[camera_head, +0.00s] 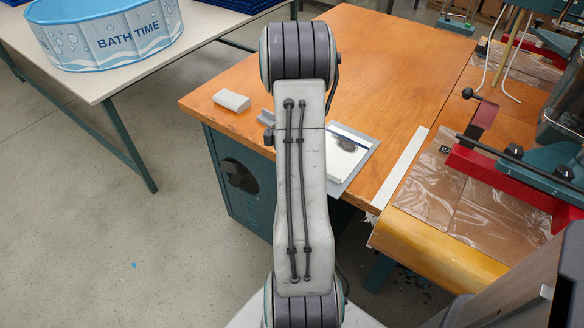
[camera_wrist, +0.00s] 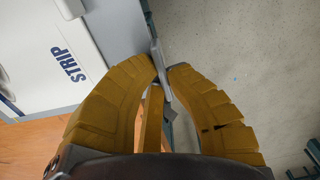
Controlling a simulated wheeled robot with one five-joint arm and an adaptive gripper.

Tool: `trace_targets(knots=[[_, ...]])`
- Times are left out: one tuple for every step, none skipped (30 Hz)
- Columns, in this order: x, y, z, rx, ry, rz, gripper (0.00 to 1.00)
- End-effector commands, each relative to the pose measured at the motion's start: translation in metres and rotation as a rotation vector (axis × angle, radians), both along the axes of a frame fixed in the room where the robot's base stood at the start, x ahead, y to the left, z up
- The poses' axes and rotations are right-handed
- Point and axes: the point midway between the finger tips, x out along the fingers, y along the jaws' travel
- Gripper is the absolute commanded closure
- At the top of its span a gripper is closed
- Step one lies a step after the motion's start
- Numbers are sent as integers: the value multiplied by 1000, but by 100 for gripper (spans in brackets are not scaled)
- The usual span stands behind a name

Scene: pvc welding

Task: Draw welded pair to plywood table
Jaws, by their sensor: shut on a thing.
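My gripper (camera_wrist: 163,76) shows in the wrist view with its two yellow fingers closed on a thin grey piece (camera_wrist: 157,50). The piece stands edge-on between the fingertips at the table's edge, with the floor to its right. I cannot tell from this angle whether it is the welded pair. In the head view my own arm hides the gripper. The wooden table (camera_head: 390,75), which may be the plywood table, lies beyond and around the arm; its top also shows in the wrist view (camera_wrist: 40,146).
A white item marked STRIP (camera_wrist: 65,45) is left of the fingers. A tray (camera_head: 371,150) and a grey block (camera_head: 231,100) lie on the wooden table. A machine with a red bar (camera_head: 500,175) stands right. A blue tub (camera_head: 105,38) stands on a white table (camera_head: 205,28).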

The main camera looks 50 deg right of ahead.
Motion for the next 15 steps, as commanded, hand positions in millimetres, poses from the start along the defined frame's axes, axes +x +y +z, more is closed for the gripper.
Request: trace_targets(knots=[[0,0,0,-1,-1,0,100],[0,0,0,-1,0,0,100],[0,0,0,-1,0,0,100],[0,0,0,-1,0,0,100],[0,0,0,-1,-1,0,100],[0,0,0,-1,0,0,86],[0,0,0,-1,0,0,84],[0,0,0,-1,0,0,81],[0,0,0,-1,0,0,77],[0,0,0,0,0,0,75],[0,0,0,0,0,0,72],[0,0,0,0,0,0,68],[0,0,0,0,0,0,66],[0,0,0,0,0,0,63],[0,0,0,0,0,0,63]])
